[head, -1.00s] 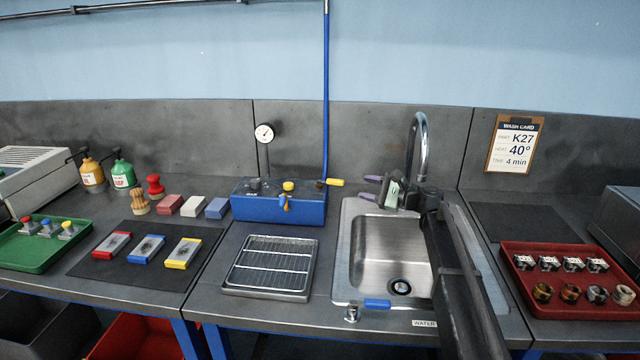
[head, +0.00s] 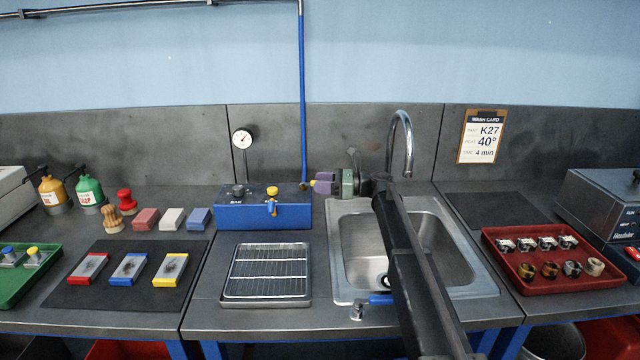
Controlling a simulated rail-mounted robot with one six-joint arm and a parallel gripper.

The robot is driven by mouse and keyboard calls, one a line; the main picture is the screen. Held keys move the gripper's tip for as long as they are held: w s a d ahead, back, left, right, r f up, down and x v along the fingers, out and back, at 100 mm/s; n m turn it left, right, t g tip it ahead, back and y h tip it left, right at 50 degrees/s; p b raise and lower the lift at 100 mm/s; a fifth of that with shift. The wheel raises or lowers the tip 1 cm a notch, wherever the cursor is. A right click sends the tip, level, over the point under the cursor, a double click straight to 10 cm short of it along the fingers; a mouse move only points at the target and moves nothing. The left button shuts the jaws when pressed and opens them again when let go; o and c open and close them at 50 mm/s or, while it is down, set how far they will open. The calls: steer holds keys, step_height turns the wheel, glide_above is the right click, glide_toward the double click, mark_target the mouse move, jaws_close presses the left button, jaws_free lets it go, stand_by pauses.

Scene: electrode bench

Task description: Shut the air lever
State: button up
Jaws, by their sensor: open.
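The fingers overlap the handle's outer end in this view. They are open; whether they touch the lever or stand around it I cannot tell.
The blue box (head: 235,215) carries a yellow knob (head: 272,190) and a gauge (head: 242,139) stands behind it. A wire rack tray (head: 267,297) lies in front. The sink (head: 345,240) and tall tap (head: 403,140) are close to my arm on the right.

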steer(key=shift+a, duration=0.35)
jaws_close()
steer(key=shift+d, duration=0.1)
